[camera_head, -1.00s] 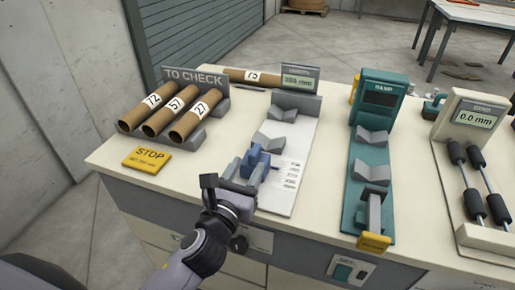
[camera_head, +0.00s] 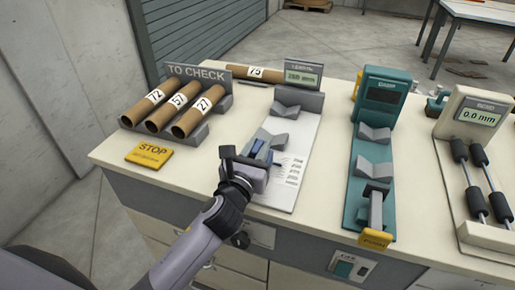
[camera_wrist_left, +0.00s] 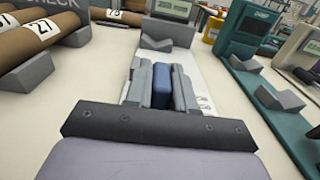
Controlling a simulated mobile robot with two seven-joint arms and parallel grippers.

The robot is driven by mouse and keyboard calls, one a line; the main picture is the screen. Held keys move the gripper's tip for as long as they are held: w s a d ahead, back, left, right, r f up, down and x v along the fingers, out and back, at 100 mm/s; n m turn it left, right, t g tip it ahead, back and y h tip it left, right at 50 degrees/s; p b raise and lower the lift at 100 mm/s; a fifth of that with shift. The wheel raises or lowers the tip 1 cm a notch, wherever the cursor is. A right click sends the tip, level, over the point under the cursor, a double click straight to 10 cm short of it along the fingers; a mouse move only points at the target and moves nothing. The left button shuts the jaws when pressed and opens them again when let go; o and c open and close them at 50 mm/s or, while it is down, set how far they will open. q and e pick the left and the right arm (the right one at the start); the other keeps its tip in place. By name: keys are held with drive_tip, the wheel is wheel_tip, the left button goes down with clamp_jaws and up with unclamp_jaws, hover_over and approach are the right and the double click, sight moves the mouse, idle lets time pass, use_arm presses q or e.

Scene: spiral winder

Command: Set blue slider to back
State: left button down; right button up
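The blue slider (camera_head: 256,154) sits on the white measuring board (camera_head: 289,192), near the board's front end. In the left wrist view the blue block (camera_wrist_left: 163,86) lies between the two grey fingers of my left gripper (camera_wrist_left: 162,90). The fingers flank it closely on both sides with no clear gap, so the gripper appears shut on it. In the head view my left gripper (camera_head: 250,168) reaches in from the front, partly hiding the slider. The grey V-shaped rests (camera_head: 286,110) stand further back on the board. My right gripper is not in view.
A TO CHECK rack (camera_head: 198,72) with three brown tubes stands to the left, with a yellow STOP sign (camera_head: 149,157) before it. Another tube (camera_head: 252,74) lies behind. A teal device (camera_head: 373,155) stands to the right. The small display (camera_head: 301,75) is at the back.

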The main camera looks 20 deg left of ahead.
sight(254, 157)
use_arm(q)
drive_tip(key=shift+s+a+p, duration=0.1)
drive_tip(key=shift+s+p, duration=0.5)
drive_tip(key=shift+s, duration=1.45)
drive_tip(key=shift+f, duration=0.15)
drive_tip(key=c, duration=1.2)
unclamp_jaws()
drive_tip(key=shift+s, duration=0.1)
drive_tip(key=shift+c, duration=0.2)
drive_tip(key=shift+o, duration=1)
drive_tip(key=shift+s, duration=0.15)
drive_tip(key=s, duration=0.7)
drive_tip(key=shift+b, duration=0.35)
drive_tip(key=shift+a, duration=0.15)
